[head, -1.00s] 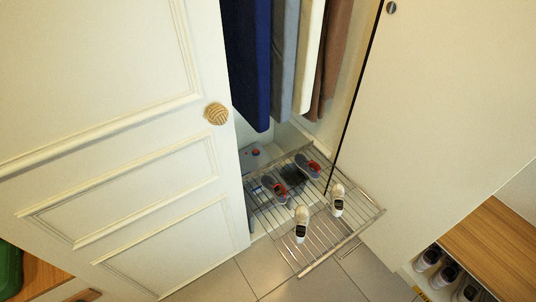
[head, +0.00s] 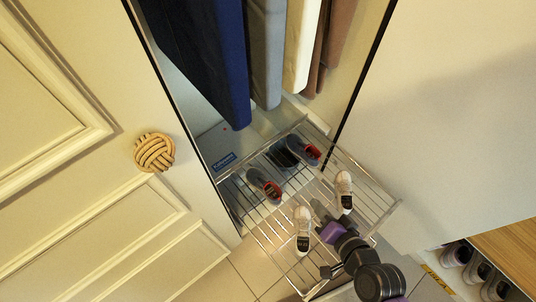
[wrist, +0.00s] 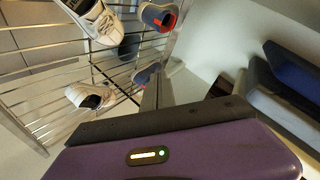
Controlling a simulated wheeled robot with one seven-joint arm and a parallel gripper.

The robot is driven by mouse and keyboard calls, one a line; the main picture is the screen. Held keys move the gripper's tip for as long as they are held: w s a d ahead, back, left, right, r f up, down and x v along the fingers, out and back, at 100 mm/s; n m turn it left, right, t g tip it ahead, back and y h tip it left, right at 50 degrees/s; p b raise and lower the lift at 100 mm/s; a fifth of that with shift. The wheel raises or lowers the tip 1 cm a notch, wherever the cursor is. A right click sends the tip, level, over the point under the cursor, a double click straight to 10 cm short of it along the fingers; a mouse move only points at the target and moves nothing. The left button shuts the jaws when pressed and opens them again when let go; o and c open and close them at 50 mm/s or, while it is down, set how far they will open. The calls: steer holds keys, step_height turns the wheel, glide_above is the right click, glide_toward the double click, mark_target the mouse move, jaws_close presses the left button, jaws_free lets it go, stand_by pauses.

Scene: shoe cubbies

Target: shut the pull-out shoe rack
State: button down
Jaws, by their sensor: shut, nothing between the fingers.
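The pull-out shoe rack (head: 255,222) is a chrome wire shelf standing out of the open wardrobe in the head view. Two white shoes (head: 303,229) sit near its front and two grey-and-red shoes (head: 264,186) farther back. My gripper (head: 322,221) is shut and empty, reaching in from the lower right by the rack's front, near the white shoes. I cannot tell whether it touches the rack. In the wrist view the rack's wires (wrist: 60,55) and shoes show at the upper left, beyond my purple gripper housing (wrist: 180,153).
A cream door with a woven knob (head: 155,152) stands open at left. Clothes (head: 267,60) hang above the rack's back. A plain panel (head: 450,110) is at right. A low wooden-topped bench (head: 505,250) with shoes stands at lower right. Tiled floor lies below the rack.

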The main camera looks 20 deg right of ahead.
steer(key=w+f+m+y+b, duration=0.1)
steer(key=w+f+m+b, duration=0.15)
steer(key=w+f, duration=0.45)
steer(key=m+y+b, duration=0.2)
steer(key=y+b, duration=0.1)
glide_toward(264, 146)
steer(key=f+b, duration=0.2)
steer(key=w+a+f, duration=0.1)
steer(key=shift+w+b, duration=0.15)
steer(key=shift+b, duration=0.25)
steer(key=shift+w+a, duration=0.15)
steer(key=shift+w, duration=0.45)
steer(key=shift+w+a, duration=0.2)
steer(key=shift+w, duration=0.4)
steer(key=shift+w+a+r+b, duration=0.1)
steer(key=shift+w+b, duration=0.05)
steer(key=shift+w, duration=0.25)
steer(key=shift+w+a+b, duration=0.15)
steer(key=shift+w, duration=0.25)
